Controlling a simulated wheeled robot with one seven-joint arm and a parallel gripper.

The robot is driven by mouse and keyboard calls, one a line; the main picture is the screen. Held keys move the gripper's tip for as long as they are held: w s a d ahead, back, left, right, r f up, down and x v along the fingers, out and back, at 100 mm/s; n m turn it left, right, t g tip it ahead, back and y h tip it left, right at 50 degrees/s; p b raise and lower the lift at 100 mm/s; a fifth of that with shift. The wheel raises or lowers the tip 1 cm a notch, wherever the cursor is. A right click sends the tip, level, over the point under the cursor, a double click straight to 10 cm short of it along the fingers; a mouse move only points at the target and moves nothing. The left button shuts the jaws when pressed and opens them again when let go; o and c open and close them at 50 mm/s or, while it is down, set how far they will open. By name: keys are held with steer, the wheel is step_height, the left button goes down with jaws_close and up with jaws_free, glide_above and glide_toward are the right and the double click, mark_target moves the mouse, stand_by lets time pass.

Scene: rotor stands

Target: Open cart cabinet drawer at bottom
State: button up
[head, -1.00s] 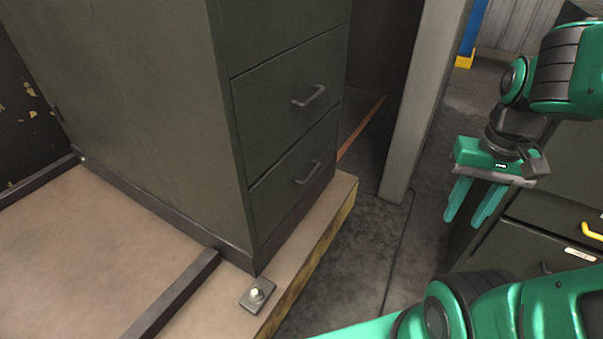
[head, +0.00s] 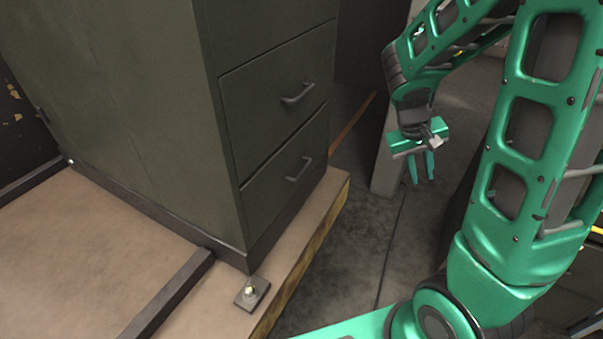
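The dark grey-green cabinet (head: 140,110) stands on a flat cart (head: 90,255) at the left. Its bottom drawer (head: 285,175) is shut, with a bar handle (head: 299,169) on its front. Another drawer (head: 275,95) with a like handle (head: 297,93) sits above it, also shut. My gripper (head: 423,181) hangs to the right of the cabinet, fingers pointing down, well apart from the bottom handle. Its two green fingers show a gap between them, with nothing in it.
A bolt on a small plate (head: 252,292) sits on the cart's near corner. A grey post (head: 390,165) stands behind my gripper. The concrete floor (head: 345,235) between cart and arm is clear. Another dark cabinet is partly hidden at the right.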

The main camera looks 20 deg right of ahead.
steer(key=w+a+f+n+t+h, duration=0.1)
steer(key=w+f+n+h, duration=0.15)
steer(key=w, duration=0.35)
steer(key=w+f+n+t+h, duration=0.1)
steer(key=w+f+n, duration=0.1)
steer(key=w+f, duration=0.25)
steer(key=n+t+y, duration=0.1)
steer(key=n+t, duration=1.2)
steer(key=n, duration=0.5)
glide_toward(302, 171)
steer(key=x, duration=1.1)
steer(key=shift+w+f, duration=0.15)
steer(key=shift+f, duration=0.25)
steer(key=shift+g, duration=0.3)
jaws_close()
